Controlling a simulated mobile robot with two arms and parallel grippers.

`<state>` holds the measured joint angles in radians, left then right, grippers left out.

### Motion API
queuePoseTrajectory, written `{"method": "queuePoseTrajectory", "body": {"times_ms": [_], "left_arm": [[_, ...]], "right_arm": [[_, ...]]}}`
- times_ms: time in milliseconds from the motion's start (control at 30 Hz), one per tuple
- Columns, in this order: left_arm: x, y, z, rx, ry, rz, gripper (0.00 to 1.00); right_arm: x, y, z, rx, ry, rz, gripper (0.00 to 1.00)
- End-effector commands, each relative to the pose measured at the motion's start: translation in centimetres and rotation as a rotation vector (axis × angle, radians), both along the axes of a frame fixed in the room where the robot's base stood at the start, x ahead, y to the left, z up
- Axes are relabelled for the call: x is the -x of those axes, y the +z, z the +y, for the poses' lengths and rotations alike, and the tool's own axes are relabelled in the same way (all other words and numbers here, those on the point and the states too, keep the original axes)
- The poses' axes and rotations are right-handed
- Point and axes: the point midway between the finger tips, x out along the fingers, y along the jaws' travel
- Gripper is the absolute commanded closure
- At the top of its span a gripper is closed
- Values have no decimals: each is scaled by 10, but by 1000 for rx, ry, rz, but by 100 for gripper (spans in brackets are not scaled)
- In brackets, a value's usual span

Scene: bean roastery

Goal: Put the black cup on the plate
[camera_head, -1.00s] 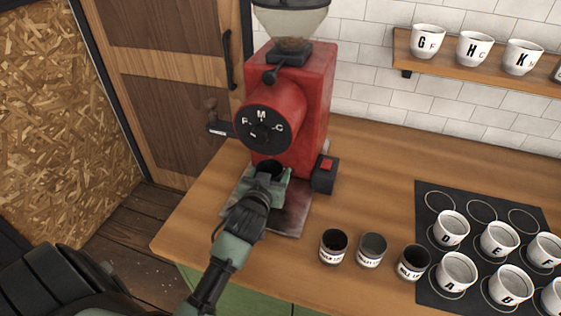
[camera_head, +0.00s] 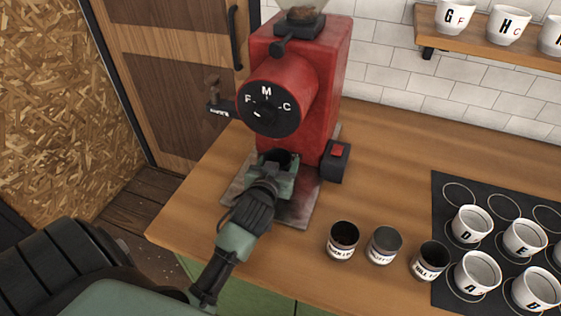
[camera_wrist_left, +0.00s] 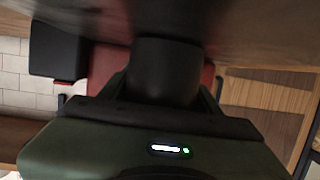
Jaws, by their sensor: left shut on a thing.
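My left gripper (camera_head: 274,172) is shut on the black cup (camera_head: 283,157), in front of the red grinder and over its metal plate (camera_head: 291,213). Only the cup's dark opening shows between the fingers in the head view. In the left wrist view the black cup (camera_wrist_left: 167,72) stands between the fingers, its far end close to a blurred dark surface. I cannot tell if it touches the plate. My right gripper is not in view.
The red grinder (camera_head: 325,85) stands behind the cup, with a dark box with a red switch (camera_head: 336,160) beside it. Three dark labelled tins (camera_head: 384,245) stand to the right. White lettered cups (camera_head: 471,224) stand on a black mat (camera_head: 447,190). The wooden counter (camera_head: 395,165) is clear behind the tins.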

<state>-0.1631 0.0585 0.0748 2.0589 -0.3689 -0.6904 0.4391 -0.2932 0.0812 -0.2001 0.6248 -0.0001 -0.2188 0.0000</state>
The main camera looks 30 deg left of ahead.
Motion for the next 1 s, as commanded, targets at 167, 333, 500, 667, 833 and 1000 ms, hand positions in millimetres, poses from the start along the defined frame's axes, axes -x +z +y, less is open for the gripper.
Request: {"method": "queuePoseTrajectory", "body": {"times_ms": [167, 333, 500, 667, 833, 1000], "left_arm": [[0, -2, 0, 0, 0, 0, 16], [0, -2, 0, 0, 0, 0, 16], [0, 1, 0, -2, 0, -2, 16], [16, 5, -6, 1, -1, 0, 16], [50, 15, -17, 2, 1, 0, 16], [81, 26, -28, 1, 0, 1, 16]], "right_arm": [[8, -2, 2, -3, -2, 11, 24], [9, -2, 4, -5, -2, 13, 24], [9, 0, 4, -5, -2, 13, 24], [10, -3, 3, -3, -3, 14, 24], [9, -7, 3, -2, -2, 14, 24], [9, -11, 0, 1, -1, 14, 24]]}}
